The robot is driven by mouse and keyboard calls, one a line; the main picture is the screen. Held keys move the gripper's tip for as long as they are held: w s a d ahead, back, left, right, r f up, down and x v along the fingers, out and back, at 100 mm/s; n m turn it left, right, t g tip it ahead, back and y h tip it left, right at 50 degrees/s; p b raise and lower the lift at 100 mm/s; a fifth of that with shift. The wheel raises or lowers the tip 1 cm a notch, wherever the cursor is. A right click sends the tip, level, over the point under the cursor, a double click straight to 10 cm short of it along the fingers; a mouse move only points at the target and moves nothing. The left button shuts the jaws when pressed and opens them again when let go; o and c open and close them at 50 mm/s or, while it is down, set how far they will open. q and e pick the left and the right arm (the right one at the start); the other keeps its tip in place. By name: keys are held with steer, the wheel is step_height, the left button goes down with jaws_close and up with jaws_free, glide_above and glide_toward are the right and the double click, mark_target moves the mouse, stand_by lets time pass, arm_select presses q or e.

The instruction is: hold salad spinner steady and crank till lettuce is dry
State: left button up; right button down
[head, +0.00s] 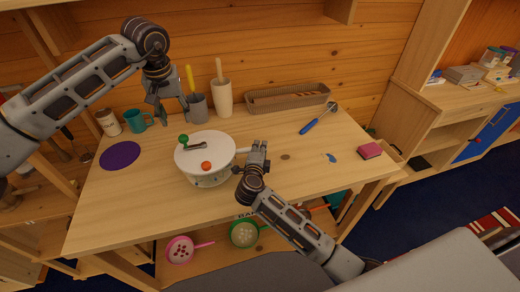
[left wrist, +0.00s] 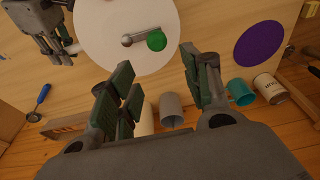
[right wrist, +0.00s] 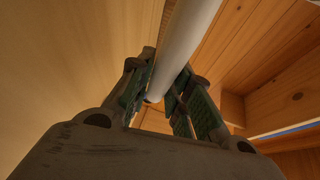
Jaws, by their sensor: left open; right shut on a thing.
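The salad spinner (head: 212,178) stands upright on the wooden table, with a round white lid (head: 222,160). On the lid are a grey crank arm with a green knob (head: 183,139) and an orange-red button (head: 206,165). A white side handle (head: 243,150) sticks out to the right. My right gripper (head: 258,150) is shut on this handle, which also shows between its fingers in the right wrist view (right wrist: 183,45). My left gripper (head: 172,112) is open and empty above and behind the green knob; the knob shows beyond its fingers in the left wrist view (left wrist: 157,40). No lettuce is visible.
Behind the spinner stand a grey cup (head: 197,108), a cream vase (head: 222,98) and a wicker tray (head: 287,97). A teal mug (head: 136,121), a can (head: 108,122) and a purple mat (head: 120,155) lie left. A blue-handled tool (head: 317,119) and pink sponge (head: 370,151) lie right.

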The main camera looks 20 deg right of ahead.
mark_target(182, 136)
arm_select(q)
steer(key=shift+f, duration=4.6)
steer(key=c, duration=0.8)
